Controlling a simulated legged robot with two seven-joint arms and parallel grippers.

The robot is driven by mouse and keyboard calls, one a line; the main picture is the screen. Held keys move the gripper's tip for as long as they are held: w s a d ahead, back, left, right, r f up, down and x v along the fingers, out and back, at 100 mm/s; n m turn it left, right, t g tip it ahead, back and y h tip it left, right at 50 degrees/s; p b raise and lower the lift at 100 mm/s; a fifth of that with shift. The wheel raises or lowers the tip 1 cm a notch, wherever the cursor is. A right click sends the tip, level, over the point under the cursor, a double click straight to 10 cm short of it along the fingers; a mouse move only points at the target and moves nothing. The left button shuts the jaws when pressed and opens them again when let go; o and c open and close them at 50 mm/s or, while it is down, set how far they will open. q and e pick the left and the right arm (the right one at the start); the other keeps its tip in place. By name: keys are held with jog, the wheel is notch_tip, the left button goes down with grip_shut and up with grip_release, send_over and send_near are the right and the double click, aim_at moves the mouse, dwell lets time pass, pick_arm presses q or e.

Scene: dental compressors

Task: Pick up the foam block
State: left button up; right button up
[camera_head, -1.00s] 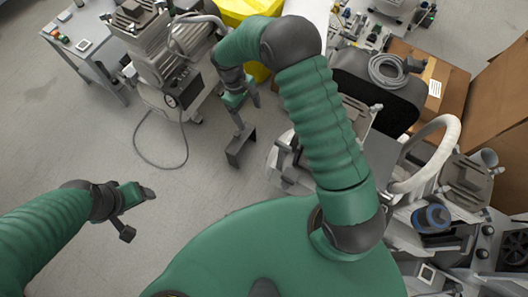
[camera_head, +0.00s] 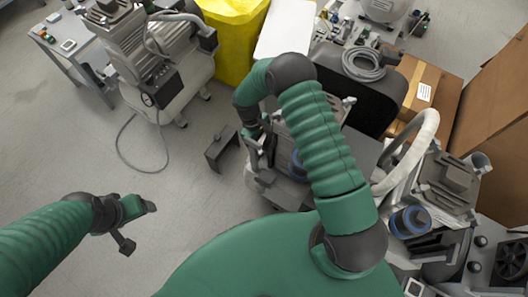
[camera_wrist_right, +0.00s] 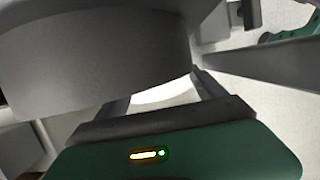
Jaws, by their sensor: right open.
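I cannot pick out a foam block with certainty in either view. My right gripper (camera_head: 262,150) is open, just right of that piece and beside the machine under my right arm. In the right wrist view its fingers (camera_wrist_right: 165,92) are spread below a large grey rounded body (camera_wrist_right: 95,55) that fills the upper left. My left gripper (camera_head: 137,224) is open and empty above the bare floor at the left.
A compressor (camera_head: 150,50) with a hose on the floor stands at upper left, beside a small table (camera_head: 62,62). A yellow bin (camera_head: 232,40) stands behind. Cardboard boxes (camera_head: 425,90) and more machines (camera_head: 445,185) crowd the right. The floor at left is clear.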

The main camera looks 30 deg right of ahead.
jog(key=shift+s+d+f, duration=0.1)
jog(key=shift+d+f, duration=0.05)
jog(key=shift+f, duration=0.55)
jog(key=shift+r, duration=0.15)
jog(key=shift+a+r, duration=0.1)
jog(key=shift+a, duration=0.2)
jog(key=c, duration=0.4)
jog(key=shift+d, duration=0.15)
jog(key=c, duration=1)
